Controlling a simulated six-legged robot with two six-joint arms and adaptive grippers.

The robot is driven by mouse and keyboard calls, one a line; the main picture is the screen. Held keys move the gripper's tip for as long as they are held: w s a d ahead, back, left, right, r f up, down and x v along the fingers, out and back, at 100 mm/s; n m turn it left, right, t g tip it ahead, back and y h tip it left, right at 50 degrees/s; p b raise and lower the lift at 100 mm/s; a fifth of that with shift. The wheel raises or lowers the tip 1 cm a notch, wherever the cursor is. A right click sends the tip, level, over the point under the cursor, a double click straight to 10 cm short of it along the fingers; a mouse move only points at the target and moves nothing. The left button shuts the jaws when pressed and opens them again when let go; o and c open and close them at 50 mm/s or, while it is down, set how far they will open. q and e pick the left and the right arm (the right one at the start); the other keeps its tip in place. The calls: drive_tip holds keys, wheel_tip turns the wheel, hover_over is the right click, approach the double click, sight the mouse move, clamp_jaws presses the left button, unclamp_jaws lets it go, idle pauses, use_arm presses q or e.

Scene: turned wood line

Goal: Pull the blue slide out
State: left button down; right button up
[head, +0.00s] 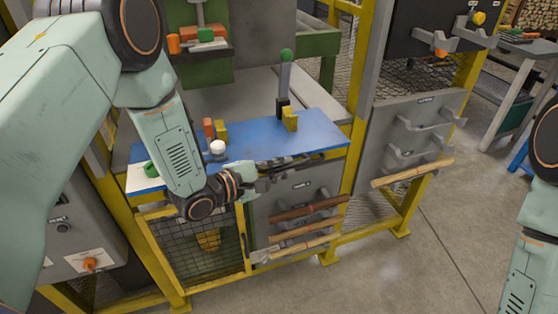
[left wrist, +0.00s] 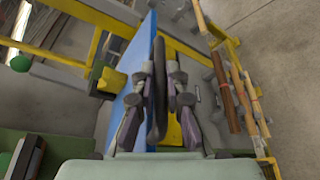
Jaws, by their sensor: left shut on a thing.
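The blue slide (head: 318,128) is a flat blue board lying on top of the bench. Its blue surface also shows in the left wrist view (left wrist: 138,62), beside the fingers. My left gripper (head: 300,161) is at the board's front edge. In the left wrist view my left gripper (left wrist: 158,75) is shut on a dark bar-like handle (left wrist: 158,110) next to the blue board. How the handle joins the slide is hidden by the fingers. My right arm shows at the right edge of the head view, but its gripper is out of view.
A grey lever with a green ball (head: 287,56), yellow blocks (head: 290,118) and a white knob (head: 217,147) stand on or by the board. Wooden rods (head: 305,212) lie on holders below my left gripper. A yellow post (head: 365,100) rises at right. Open floor lies in front.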

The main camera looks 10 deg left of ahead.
use_arm(q)
drive_tip(key=shift+s+d+r, duration=0.1)
drive_tip(key=shift+s+d, duration=0.1)
drive_tip(key=shift+d, duration=0.05)
drive_tip(key=shift+s+d, duration=0.25)
drive_tip(key=shift+s, duration=0.15)
drive_tip(key=c, duration=1.7)
unclamp_jaws()
drive_tip(key=shift+s, duration=0.1)
drive_tip(key=shift+o, duration=0.2)
drive_tip(key=shift+s+d, duration=0.15)
drive_tip(key=shift+d, duration=0.05)
drive_tip(key=shift+a, duration=0.15)
